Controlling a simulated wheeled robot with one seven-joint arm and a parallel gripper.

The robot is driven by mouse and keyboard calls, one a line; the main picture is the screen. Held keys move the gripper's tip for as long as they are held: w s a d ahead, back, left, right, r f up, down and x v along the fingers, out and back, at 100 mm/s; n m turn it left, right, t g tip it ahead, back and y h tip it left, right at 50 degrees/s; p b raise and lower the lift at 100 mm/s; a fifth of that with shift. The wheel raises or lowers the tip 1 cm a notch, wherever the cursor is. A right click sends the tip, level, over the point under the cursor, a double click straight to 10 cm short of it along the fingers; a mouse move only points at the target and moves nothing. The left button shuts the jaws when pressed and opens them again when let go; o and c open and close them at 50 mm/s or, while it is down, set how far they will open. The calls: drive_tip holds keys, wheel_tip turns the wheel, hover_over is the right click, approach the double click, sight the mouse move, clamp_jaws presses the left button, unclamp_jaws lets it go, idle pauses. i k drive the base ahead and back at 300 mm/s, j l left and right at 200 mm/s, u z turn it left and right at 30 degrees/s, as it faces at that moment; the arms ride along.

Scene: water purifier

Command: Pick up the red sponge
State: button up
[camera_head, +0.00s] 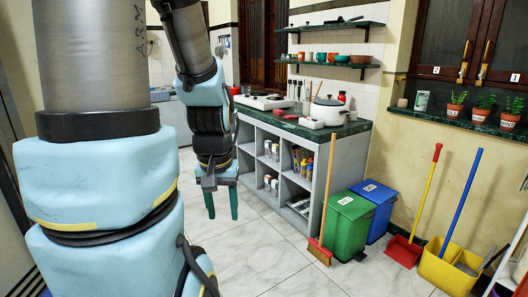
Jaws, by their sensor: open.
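My gripper (222,204) hangs pointing down in front of the grey shelf unit, its two green fingers apart and nothing between them. A small flat red item (291,117) lies on the dark green counter (268,113) near its front edge, left of the white pot. It may be the red sponge, but it is too small to tell. My gripper is below and to the left of it in the picture, well apart from it.
A white pot (328,110) and a white stove (264,102) stand on the counter. A broom (320,251), a green bin (348,225) and a blue bin (377,208) stand at its right end.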

sight(279, 112)
drive_tip(key=i, duration=3.05)
drive_tip(key=i+l+u, duration=0.1)
drive_tip(key=i, duration=1.4)
